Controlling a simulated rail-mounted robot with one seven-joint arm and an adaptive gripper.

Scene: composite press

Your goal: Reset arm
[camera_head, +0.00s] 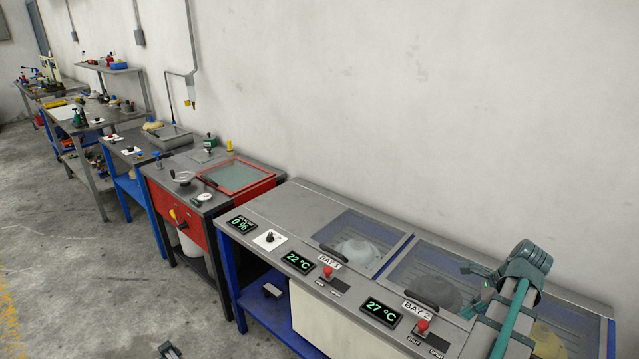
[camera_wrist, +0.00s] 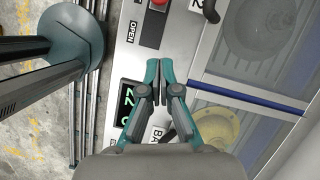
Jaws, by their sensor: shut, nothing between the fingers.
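My gripper (camera_wrist: 159,68) is shut and empty in the wrist view, its fingertips together over the grey front panel of the press bench (camera_head: 268,212). In the head view my arm stands at the right end of the bench, with the gripper (camera_head: 468,268) beside the BAY 2 lid. The BAY 2 lid (camera_head: 455,258) is down over a dark grey round form (camera_head: 433,291). The BAY 1 lid (camera_head: 372,232) is down over a pale form (camera_head: 357,250). A yellow form (camera_wrist: 215,128) lies under the glass nearest my gripper, and my arm partly hides it in the head view.
Red buttons (camera_head: 327,271) (camera_head: 422,326) and temperature displays (camera_head: 298,262) line the front panel. A red-framed glass station (camera_head: 235,177) stands left of the bench. Farther left are worktables (camera_head: 95,118) with tools. The floor (camera_head: 90,260) in front is mostly clear.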

